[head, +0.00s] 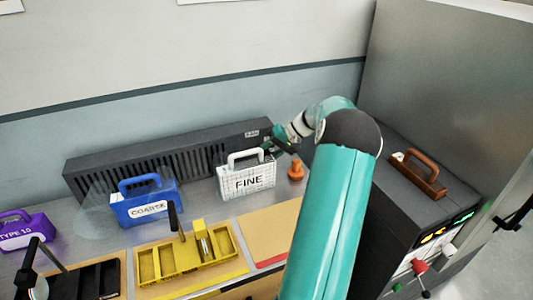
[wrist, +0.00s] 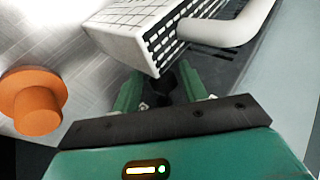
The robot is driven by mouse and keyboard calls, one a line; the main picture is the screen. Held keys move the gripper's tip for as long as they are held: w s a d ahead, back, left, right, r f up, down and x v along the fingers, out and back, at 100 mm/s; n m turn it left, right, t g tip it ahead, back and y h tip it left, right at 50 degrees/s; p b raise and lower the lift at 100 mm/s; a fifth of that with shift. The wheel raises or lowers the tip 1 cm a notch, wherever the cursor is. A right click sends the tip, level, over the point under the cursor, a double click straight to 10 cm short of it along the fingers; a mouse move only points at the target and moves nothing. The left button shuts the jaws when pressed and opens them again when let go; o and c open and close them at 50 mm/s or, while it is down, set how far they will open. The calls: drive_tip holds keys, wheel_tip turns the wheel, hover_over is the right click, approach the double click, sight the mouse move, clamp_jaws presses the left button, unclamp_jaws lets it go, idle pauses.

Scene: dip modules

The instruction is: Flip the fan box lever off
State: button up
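A long dark grey slatted box (head: 160,160) with a small label at its right end stands against the wall; it looks like the fan box. I cannot clearly make out its lever. My gripper (head: 277,148) is at the box's right end, just behind and right of the white FINE module (head: 247,181). In the wrist view, my gripper's green fingers (wrist: 163,92) stand apart, with a dark shape between them that I cannot identify. The FINE module (wrist: 130,35) is just beyond the fingertips, very near them; I cannot tell if they touch.
An orange knob-like piece (head: 296,171) stands right of the FINE module. A blue COARSE module (head: 148,203), a purple module (head: 22,232) and a yellow tray (head: 190,262) are to the left. A dark cabinet (head: 385,200) with red and white knobs stands at right, a brown handle on top.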

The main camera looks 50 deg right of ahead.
drive_tip(key=shift+a, duration=0.1)
drive_tip(key=shift+r, duration=0.1)
drive_tip(key=v, duration=1.3)
drive_tip(key=shift+s+d+r, duration=0.15)
drive_tip(key=shift+s+d, duration=0.1)
drive_tip(key=shift+c, duration=1.2)
drive_tip(key=shift+w+a, duration=0.15)
drive_tip(key=shift+w, duration=0.1)
drive_tip(key=shift+c, duration=0.6)
drive_tip(key=w+a+r+n+g+h, duration=0.1)
drive_tip(key=w+a+r+g+h, duration=0.1)
drive_tip(key=w+r+g+h, duration=0.45)
drive_tip(key=w+f+y, duration=0.1)
drive_tip(key=f, duration=0.4)
drive_tip(key=w+a+f, duration=0.1)
drive_tip(key=f, duration=0.4)
drive_tip(key=w+a+f+y, duration=0.1)
drive_tip(key=f, duration=0.4)
drive_tip(key=shift+a+t+y, duration=0.25)
drive_tip(key=shift+y, duration=0.1)
